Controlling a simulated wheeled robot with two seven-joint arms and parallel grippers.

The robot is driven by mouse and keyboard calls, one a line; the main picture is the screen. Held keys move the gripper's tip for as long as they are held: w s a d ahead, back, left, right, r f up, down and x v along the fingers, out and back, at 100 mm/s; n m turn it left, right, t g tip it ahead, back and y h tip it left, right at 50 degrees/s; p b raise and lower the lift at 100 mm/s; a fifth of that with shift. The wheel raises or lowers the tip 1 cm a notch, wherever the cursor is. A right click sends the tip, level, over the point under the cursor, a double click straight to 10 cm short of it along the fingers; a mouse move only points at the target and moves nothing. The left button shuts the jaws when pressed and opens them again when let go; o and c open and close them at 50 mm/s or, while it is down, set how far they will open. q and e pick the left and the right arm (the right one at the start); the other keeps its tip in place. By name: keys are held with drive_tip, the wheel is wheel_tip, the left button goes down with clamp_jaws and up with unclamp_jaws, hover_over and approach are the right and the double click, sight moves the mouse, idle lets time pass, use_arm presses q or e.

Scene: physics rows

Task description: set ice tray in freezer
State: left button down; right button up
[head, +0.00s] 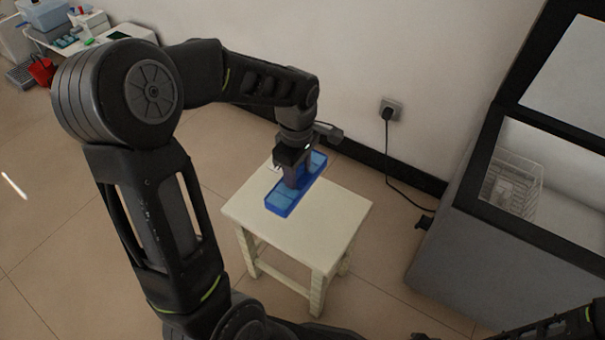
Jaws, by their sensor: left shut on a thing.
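The blue ice tray (282,203) is long and narrow and is on or just over the top of a small cream stool (315,226). My left gripper (294,184) comes down from above and is shut on the tray near its middle. I cannot tell whether the tray touches the stool. The chest freezer (455,255) stands at the right with a dark rim. Its lid (570,75) is raised, and a white wire basket (512,183) shows inside. Part of my right arm shows at the bottom right, but its gripper is not visible.
A wall socket (391,109) with a black plug and cable is on the wall between stool and freezer. A cluttered table (95,32) and a red bag (41,71) are at the far left. Bare tiled floor lies between stool and freezer.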

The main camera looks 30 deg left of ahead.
use_arm(q)
drive_tip(key=w+d+r+m, duration=1.1)
drive_tip(key=w+d+m, duration=0.1)
drive_tip(key=m, duration=0.6)
drive_tip(key=shift+w+d, duration=0.15)
drive_tip(key=shift+w, duration=0.05)
